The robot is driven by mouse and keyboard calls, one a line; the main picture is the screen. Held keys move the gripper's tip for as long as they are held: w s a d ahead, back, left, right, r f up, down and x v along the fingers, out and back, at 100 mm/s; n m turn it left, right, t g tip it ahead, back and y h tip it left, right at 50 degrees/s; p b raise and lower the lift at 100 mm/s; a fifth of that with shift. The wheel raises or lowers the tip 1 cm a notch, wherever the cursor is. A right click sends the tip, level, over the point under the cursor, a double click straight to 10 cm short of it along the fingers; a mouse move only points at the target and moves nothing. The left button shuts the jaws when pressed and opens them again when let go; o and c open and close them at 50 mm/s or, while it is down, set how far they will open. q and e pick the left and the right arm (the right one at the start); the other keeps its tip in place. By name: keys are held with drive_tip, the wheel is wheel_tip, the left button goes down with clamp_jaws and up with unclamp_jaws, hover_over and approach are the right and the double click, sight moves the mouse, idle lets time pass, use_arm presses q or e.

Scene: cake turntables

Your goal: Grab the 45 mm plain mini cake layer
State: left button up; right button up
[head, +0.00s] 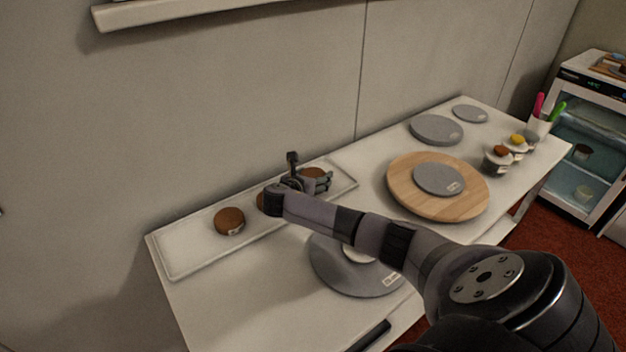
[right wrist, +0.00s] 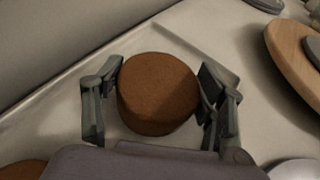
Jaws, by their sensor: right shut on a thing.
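A round brown cake layer (right wrist: 158,92) sits between the two fingers of my right gripper (right wrist: 160,98) in the right wrist view, with the fingers against its sides. In the head view, my right gripper (head: 312,182) is over the right part of the white tray (head: 185,260), and the held cake layer (head: 314,173) is partly hidden behind it. Another brown cake layer (head: 229,221) with a small label lies on the tray to the left. A third one (head: 263,200) is mostly hidden behind my arm. I cannot read the sizes. My left gripper is not in view.
A grey turntable (head: 340,272) stands in front of the tray, partly under my arm. A wooden turntable (head: 412,203) with a grey disc (head: 438,179) is to the right. Grey discs (head: 436,129), small jars (head: 497,159) and a pen cup (head: 538,125) stand farther back. The wall is close behind the tray.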

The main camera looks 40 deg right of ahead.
drive_tip(key=c, duration=0.5)
drive_tip(key=shift+c, duration=0.2)
